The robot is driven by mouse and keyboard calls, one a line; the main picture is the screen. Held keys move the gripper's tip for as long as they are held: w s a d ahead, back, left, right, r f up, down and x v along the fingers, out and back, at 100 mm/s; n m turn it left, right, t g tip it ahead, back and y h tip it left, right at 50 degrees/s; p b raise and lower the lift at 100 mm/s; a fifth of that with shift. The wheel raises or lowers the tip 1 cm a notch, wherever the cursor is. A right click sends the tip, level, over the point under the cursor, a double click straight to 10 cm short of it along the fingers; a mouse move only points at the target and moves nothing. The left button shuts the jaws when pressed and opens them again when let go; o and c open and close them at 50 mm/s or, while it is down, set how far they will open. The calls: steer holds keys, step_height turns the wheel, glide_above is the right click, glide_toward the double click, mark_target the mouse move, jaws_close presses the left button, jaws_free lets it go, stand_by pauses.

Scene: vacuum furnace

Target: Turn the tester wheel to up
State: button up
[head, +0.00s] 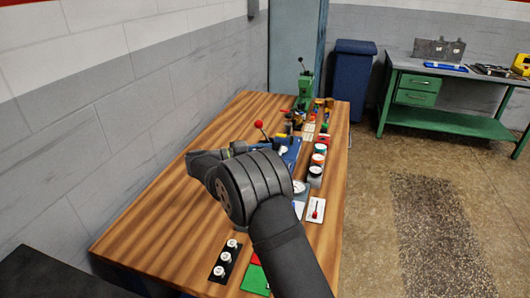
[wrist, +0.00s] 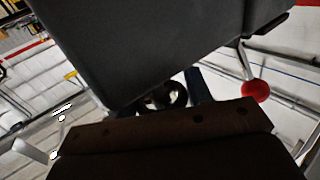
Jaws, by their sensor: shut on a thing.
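The tester (head: 290,152) is a blue unit on the wooden bench, partly hidden behind my arm. A red ball knob (head: 259,124) on a thin rod stands up from it, and this knob also shows at right in the wrist view (wrist: 257,91). My gripper (wrist: 168,100) shows in the wrist view as two large dark jaws, shut on a part of the tester wheel that they mostly hide. A dark, shiny round part shows in the narrow gap between them. In the head view my wrist covers the gripper and most of the wheel, so its angle cannot be read.
Several jars (head: 319,152) and small tools line the right side of the bench (head: 165,210). A green press (head: 305,88) stands at the far end. A black plate (head: 225,261) with white knobs and a green pad (head: 256,279) lie near the front. The bench's left side is clear.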

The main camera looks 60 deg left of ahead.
steer(key=shift+r+m+h, duration=0.1)
steer(key=shift+m+h, duration=0.5)
steer(key=shift+h, duration=0.3)
steer(key=shift+d+r+g, duration=0.1)
steer(key=shift+g, duration=0.2)
steer(key=o, duration=1)
steer(key=v, duration=0.7)
steer(key=shift+s, duration=0.25)
steer(key=shift+w, duration=0.1)
